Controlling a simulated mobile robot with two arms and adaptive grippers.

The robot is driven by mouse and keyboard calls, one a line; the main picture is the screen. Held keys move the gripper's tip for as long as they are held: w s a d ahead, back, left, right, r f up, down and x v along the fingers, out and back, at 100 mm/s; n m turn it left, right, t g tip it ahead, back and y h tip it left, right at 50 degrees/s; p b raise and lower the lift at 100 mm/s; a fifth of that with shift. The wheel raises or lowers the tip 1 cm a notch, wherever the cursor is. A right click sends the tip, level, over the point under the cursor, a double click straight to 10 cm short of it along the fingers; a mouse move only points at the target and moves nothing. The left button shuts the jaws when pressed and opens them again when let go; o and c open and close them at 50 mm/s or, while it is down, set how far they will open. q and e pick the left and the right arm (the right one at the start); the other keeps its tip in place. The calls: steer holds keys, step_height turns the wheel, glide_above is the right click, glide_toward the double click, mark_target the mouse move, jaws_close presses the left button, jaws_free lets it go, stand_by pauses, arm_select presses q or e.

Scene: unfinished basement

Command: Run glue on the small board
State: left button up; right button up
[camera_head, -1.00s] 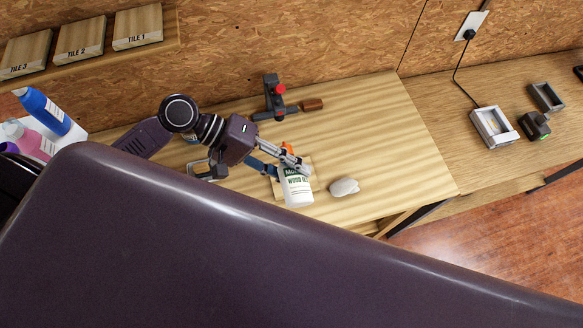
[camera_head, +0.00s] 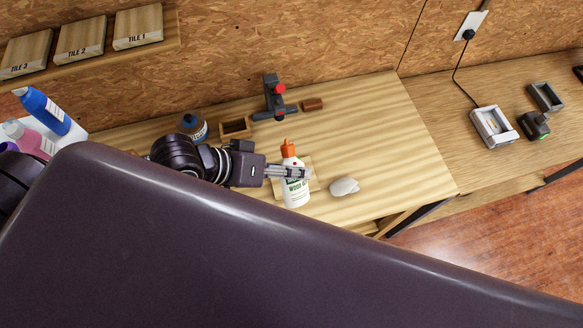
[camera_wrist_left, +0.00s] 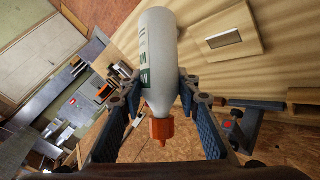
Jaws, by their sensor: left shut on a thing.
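The white glue bottle (camera_head: 296,194), with an orange cap and a green-and-white label, is upright in the head view. My left gripper (camera_head: 300,173) comes from the left and is shut on its upper body. In the left wrist view the bottle (camera_wrist_left: 157,55) is between the two blue-padded fingers (camera_wrist_left: 163,103), cap toward the bottom of the picture. The small board (camera_head: 308,184) is pale wood and lies on the workbench, partly hidden behind the bottle. I cannot tell whether the bottle touches it. My right gripper is not in view.
The bench's right part is clear.

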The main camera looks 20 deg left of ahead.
arm_select(q)
steer(key=shift+f+m+t+y, duration=0.1)
steer(key=shift+m+t+y, duration=0.2)
steer(key=shift+t, duration=0.2)
steer(key=shift+m+t+y+b, duration=0.4)
steer(key=shift+m+t+y, duration=0.3)
steer(key=shift+t, duration=0.5)
steer(key=shift+f+m+t+y+b, duration=0.2)
steer(key=shift+m+t+y+b, duration=0.1)
steer(key=shift+m+t+b, duration=0.6)
steer(key=shift+r+t+b, duration=0.15)
steer(key=shift+t+b, duration=0.25)
steer(key=shift+b, duration=0.15)
steer(key=shift+r, duration=0.15)
